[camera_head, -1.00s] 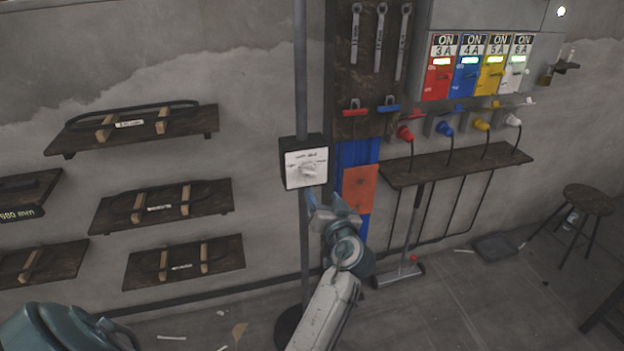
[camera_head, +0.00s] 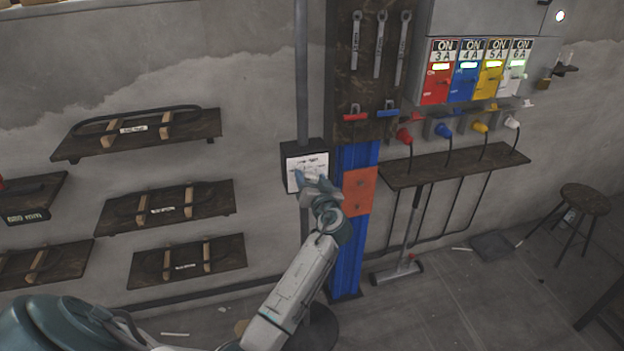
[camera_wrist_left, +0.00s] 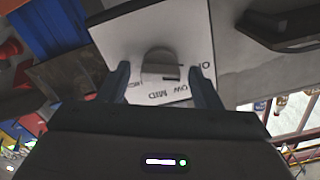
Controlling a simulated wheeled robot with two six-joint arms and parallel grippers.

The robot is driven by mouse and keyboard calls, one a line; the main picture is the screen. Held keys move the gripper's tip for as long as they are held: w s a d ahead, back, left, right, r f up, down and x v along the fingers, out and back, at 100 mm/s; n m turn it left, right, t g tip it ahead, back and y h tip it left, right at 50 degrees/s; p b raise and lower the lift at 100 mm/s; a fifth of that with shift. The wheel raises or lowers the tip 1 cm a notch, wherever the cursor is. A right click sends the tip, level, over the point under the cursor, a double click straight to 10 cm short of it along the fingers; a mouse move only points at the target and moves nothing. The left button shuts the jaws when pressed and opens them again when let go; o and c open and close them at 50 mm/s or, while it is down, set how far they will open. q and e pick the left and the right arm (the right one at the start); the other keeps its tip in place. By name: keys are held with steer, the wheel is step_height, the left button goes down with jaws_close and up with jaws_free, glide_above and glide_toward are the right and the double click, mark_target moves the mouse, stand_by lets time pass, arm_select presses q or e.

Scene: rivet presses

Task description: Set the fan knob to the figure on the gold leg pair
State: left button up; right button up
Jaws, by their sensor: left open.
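The fan knob's box (camera_head: 290,153) is a dark box with a white printed face, mounted on a grey pole. My left gripper (camera_head: 306,180) is in front of the lower part of that face and hides the knob in the head view. In the left wrist view the grey knob (camera_wrist_left: 160,66) sits on the white face plate (camera_wrist_left: 140,30), between the two fingertips of my open left gripper (camera_wrist_left: 160,78). Gaps show on both sides of the knob. Part of the lettering, "MID" and "OW", reads near the knob. I cannot make out a gold leg pair. My right gripper is not in view.
Wall shelves (camera_head: 190,262) with dark curved straps and small labels hang at the left. A blue post (camera_head: 347,260) with an orange plate stands right of the pole. Coloured switches (camera_head: 467,80) and plugs are on the right wall, above a narrow shelf (camera_head: 400,178). A stool (camera_head: 585,198) stands far right.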

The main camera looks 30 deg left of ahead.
arm_select(q)
steer(key=c, duration=1)
